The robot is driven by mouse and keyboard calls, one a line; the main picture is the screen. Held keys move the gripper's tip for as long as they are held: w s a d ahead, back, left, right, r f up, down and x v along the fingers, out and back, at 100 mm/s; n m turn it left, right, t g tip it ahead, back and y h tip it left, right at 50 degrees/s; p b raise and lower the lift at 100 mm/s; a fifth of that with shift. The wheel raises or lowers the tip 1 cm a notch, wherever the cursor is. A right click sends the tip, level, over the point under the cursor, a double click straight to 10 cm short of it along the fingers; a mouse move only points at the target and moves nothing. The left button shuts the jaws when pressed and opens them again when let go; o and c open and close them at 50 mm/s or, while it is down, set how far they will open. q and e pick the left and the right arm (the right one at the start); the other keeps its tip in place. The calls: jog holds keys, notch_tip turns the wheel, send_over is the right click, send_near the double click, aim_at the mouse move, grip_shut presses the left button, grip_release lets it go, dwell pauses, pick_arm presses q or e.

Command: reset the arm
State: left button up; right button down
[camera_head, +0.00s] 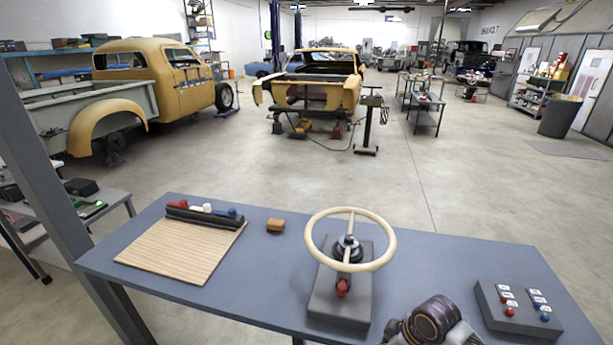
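Part of an arm of mine, dark and rounded with grey parts, shows at the bottom edge of the head view, right of the steering wheel stand. It is cut off by the frame, and no fingertips show on it. My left gripper and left arm are not in the picture. The cream steering wheel (388,246) is mounted on a grey stand (327,306) with a red knob (342,288), on the blue-grey table (270,290). No gripper is seen touching anything.
A wooden slatted board (175,252) with a dark rack (205,219) lies at the table's left. A small orange-brown block (275,225) sits near the back edge. A grey switch box (510,322) stands at the right.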

jog(key=shift+s+d+r+m+t+h, duration=0.95)
jog(key=shift+s+m+h, duration=0.45)
jog(key=shift+s+m, duration=3.35)
jog(key=s+f+g, duration=0.2)
jog(key=s+f, duration=0.1)
jog(key=f, duration=3)
jog(key=s+d+f, duration=0.2)
jog(key=s+f, duration=0.8)
jog(key=s, duration=0.1)
jog(key=s+d+f, duration=0.2)
jog(key=s+f, duration=0.7)
jog(key=s, duration=0.2)
jog(key=shift+f+n+g, duration=0.35)
jog(key=shift+g, duration=0.1)
